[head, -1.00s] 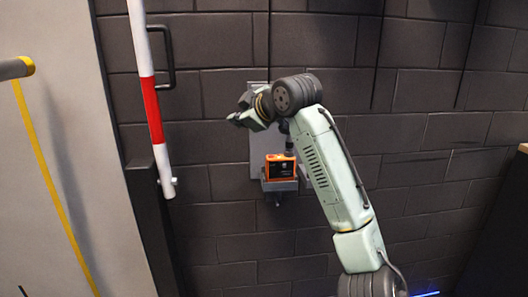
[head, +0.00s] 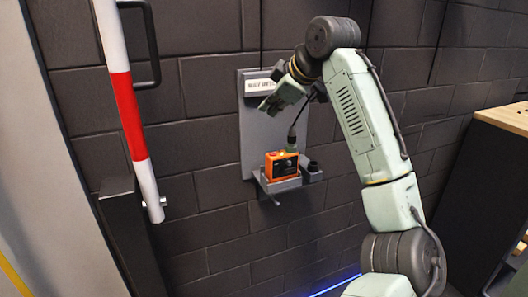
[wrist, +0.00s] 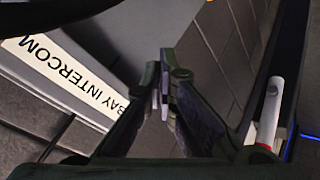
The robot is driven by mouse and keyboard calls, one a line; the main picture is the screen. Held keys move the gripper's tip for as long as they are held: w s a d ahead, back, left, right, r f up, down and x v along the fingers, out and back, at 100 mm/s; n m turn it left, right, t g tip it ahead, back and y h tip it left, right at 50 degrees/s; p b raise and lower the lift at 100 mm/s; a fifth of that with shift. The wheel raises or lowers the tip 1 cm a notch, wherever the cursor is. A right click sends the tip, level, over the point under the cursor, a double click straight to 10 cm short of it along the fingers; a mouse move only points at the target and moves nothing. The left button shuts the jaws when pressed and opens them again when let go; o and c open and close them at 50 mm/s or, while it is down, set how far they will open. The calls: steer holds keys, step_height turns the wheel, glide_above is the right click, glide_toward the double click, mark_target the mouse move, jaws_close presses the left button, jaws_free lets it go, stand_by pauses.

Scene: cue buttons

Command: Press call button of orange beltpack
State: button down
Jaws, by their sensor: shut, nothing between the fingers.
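The orange beltpack (head: 281,166) sits upright on a small grey shelf (head: 282,185) fixed to a grey wall plate (head: 252,130). A cable rises from its top. Its dark face looks toward the right in the head view; I cannot make out the call button. My gripper (head: 267,108) is above and slightly left of the beltpack, in front of the upper plate, apart from the beltpack. In the wrist view my gripper (wrist: 162,95) is shut with nothing in it. An orange sliver shows at the top edge of the wrist view.
A white label reading "BAY INTERCOM" (wrist: 62,80) is on the plate, close to my gripper. A red and white pole (head: 128,115) and a black handle (head: 152,45) stand to the left. A wood-topped cabinet (head: 505,118) is at the right.

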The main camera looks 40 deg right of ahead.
steer(key=shift+s, duration=0.1)
steer(key=b, duration=0.6)
glide_above(271, 154)
step_height(271, 154, down, 6)
steer(key=shift+s+a+f, duration=0.1)
steer(key=shift+f, duration=0.15)
steer(key=shift+f+b, duration=0.65)
steer(key=shift+f, duration=0.45)
steer(key=shift+f, duration=0.1)
steer(key=shift+f, duration=0.35)
steer(key=shift+f, duration=0.35)
stand_by(0.8)
steer(key=shift+r+p, duration=0.65)
steer(key=shift+r, duration=0.1)
